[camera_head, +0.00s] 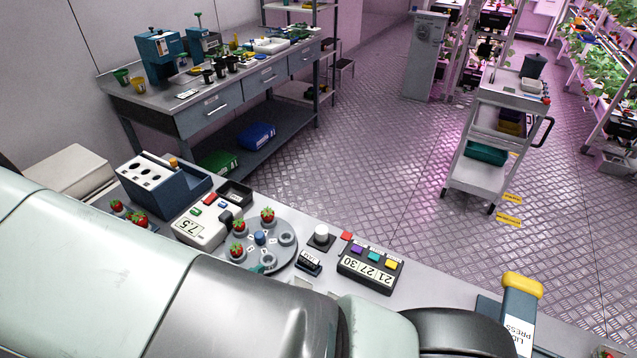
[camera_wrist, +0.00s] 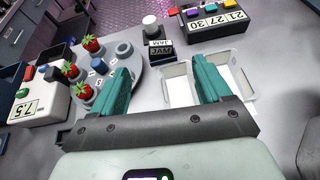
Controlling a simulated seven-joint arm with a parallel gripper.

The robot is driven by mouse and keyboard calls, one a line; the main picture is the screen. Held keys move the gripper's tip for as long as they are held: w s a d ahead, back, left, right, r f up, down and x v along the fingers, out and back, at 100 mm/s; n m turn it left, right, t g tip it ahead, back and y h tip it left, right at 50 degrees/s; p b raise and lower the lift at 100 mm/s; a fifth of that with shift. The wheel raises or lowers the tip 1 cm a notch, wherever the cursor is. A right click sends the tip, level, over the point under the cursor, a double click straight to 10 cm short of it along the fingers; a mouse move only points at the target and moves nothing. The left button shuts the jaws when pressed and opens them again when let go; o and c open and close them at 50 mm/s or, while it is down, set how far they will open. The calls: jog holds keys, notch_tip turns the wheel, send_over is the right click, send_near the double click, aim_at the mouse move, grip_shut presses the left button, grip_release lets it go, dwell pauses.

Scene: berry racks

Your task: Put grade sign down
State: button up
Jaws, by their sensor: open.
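The grade sign, a small black block with a white label that seems to read "JAM" (camera_wrist: 160,49), stands on the bench just ahead of my gripper. It also shows in the head view (camera_head: 309,263), right of the round grey plate. My gripper (camera_wrist: 161,68) is open and empty, its teal fingers spread wide on either side of the sign's line. The fingertips appear apart from the sign. In the head view my arm hides most of the gripper; only a bit of teal finger shows beside the round plate.
The round plate (camera_head: 284,262) with strawberries and a scale (camera_head: 197,226) lie left of the sign. A white knob (camera_head: 321,232) stands close behind it, and a numbered button box (camera_head: 370,268) to the right. Clear trays (camera_wrist: 224,56) lie by the right finger.

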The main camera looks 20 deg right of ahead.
jog(key=d+r+m+g+y, duration=0.1)
jog(key=d+r+m+g, duration=0.25)
jog(key=r+m, duration=0.45)
jog(key=d+r+m+g+y, duration=0.1)
jog(key=d+r+m+g, duration=0.25)
jog(key=r+m, duration=0.5)
jog(key=s+d+r+m+t+y, duration=0.1)
jog(key=s+r+m+y, duration=0.3)
jog(key=r, duration=0.5)
jog(key=s+d+r+m+t+y, duration=0.2)
jog(key=s+r+m+y, duration=0.2)
jog(key=r, duration=0.5)
jog(key=shift+d+r+m+t, duration=0.15)
jog(key=shift+r+m+t, duration=0.15)
jog(key=shift+m, duration=0.25)
jog(key=shift+w, duration=0.1)
jog(key=c, duration=0.5)
